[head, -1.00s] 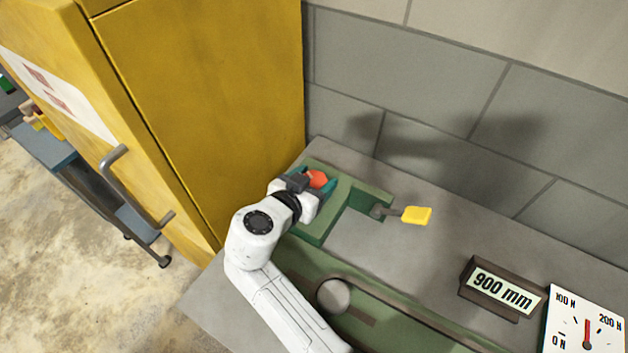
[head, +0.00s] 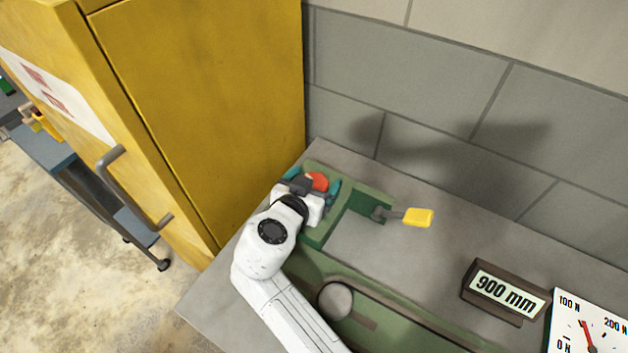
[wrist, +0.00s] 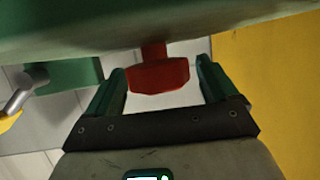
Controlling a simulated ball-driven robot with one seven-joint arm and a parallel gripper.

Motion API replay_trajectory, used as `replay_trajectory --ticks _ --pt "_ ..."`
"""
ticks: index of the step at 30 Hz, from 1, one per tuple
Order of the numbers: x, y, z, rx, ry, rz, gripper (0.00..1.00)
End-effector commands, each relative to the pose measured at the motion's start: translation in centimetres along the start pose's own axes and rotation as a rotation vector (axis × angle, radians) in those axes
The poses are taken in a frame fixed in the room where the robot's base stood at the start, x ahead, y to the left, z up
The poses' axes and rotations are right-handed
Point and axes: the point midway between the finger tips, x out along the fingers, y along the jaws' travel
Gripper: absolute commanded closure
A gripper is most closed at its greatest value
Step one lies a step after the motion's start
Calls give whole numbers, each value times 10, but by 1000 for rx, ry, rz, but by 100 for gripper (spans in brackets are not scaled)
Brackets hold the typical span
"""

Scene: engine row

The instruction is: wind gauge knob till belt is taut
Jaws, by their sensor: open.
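The red knob (head: 317,181) sits at the far end of the green gauge frame (head: 318,232) on the grey bench. In the wrist view the red knob (wrist: 158,76) hangs on a short red stem between my fingers. My gripper (head: 313,186) is open, its teal fingers on either side of the knob with visible gaps; it also shows in the wrist view (wrist: 160,92). The white dial (head: 600,318) at the lower right has a red needle leaning left, pointing near 100 N. I cannot pick out the belt for sure.
A yellow-tipped lever (head: 417,217) sticks out from the green frame. A 900 mm display (head: 505,290) stands on the grey bench (head: 390,255). A yellow cabinet (head: 200,110) is close on the left, with a grey block wall (head: 420,70) behind.

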Motion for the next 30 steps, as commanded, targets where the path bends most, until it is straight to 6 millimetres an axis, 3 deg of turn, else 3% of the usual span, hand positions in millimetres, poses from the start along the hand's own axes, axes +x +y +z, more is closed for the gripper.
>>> replay_trajectory --ticks 5,18,24,30 --pt "-13 -1 1 0 1 -2 14" --pt "-91 -1 2 0 0 -3 14" --pt "-106 0 1 -1 0 -2 14" --pt "-108 0 0 -1 0 0 14"
